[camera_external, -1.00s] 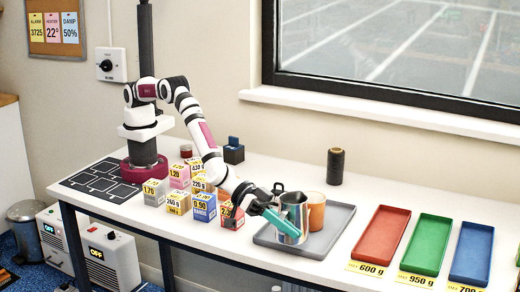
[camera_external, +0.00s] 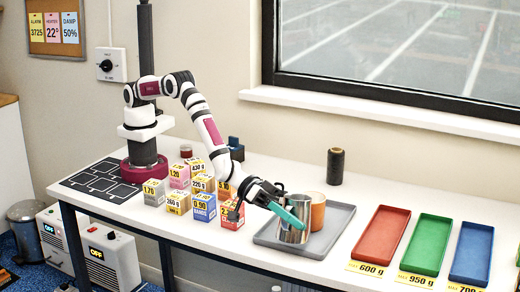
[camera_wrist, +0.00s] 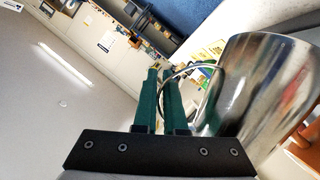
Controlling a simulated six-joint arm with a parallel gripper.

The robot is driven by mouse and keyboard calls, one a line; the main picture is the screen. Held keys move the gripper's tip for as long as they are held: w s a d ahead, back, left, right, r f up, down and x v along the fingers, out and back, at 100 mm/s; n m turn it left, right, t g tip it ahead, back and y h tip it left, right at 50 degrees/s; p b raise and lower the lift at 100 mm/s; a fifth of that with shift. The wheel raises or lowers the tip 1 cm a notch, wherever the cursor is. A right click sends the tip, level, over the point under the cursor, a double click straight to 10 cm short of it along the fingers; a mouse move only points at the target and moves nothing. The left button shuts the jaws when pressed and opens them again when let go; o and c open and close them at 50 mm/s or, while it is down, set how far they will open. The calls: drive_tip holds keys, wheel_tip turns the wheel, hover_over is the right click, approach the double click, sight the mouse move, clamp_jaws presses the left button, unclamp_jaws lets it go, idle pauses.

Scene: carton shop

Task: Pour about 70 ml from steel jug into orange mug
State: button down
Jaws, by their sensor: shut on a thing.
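The steel jug (camera_external: 296,232) is a shiny cylinder above the grey tray and looks about upright in the external view. I cannot tell whether its base touches the tray. The orange mug (camera_external: 318,208) stands just right of and behind the jug, partly hidden by it. My gripper (camera_external: 298,221) has teal fingers that cross in front of the jug. In the wrist view my gripper (camera_wrist: 160,75) is shut on the jug's thin curved handle, with the jug (camera_wrist: 245,85) to the right. A strip of the orange mug (camera_wrist: 303,145) shows at the right edge. The contents of both are hidden.
The grey tray (camera_external: 340,222) lies beneath them. Several labelled boxes (camera_external: 204,207) crowd the table left of my gripper. Red (camera_external: 382,236), green (camera_external: 427,244) and blue (camera_external: 472,252) trays lie to the right. A dark spool (camera_external: 335,166) stands behind the tray.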

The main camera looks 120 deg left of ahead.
sight(302, 213)
drive_tip(key=shift+a+r+n+h, duration=0.3)
drive_tip(key=shift+a+r+n, duration=0.1)
drive_tip(key=shift+a+r, duration=0.25)
drive_tip(key=a+r+n, duration=0.1)
drive_tip(key=r, duration=0.1)
drive_tip(key=a+r+n+t+h, duration=0.1)
drive_tip(key=a+r+n, duration=0.1)
drive_tip(key=a+r, duration=0.1)
drive_tip(key=shift+s+r+t, duration=0.1)
drive_tip(key=shift+r+t, duration=0.2)
drive_tip(key=shift+a+r+n+t+h, duration=0.25)
drive_tip(key=shift+a+n, duration=0.35)
drive_tip(key=shift+n, duration=0.25)
drive_tip(key=shift+a+r+n+t+h, duration=0.25)
drive_tip(key=shift+a+n, duration=0.35)
drive_tip(key=shift+n, duration=0.25)
drive_tip(key=shift+a+r+n, duration=0.3)
drive_tip(key=shift+n, duration=0.1)
drive_tip(key=shift+s+a+r+n+t, duration=0.1)
drive_tip(key=shift+a+r+n+t, duration=0.2)
drive_tip(key=shift+a+r+n, duration=0.15)
drive_tip(key=shift+a+r+n, duration=0.1)
drive_tip(key=shift+a+n, duration=0.1)
drive_tip(key=shift+n, duration=0.15)
drive_tip(key=shift+a+r+n+t+p, duration=0.3)
drive_tip(key=shift+a+n, duration=0.1)
drive_tip(key=shift+a, duration=0.25)
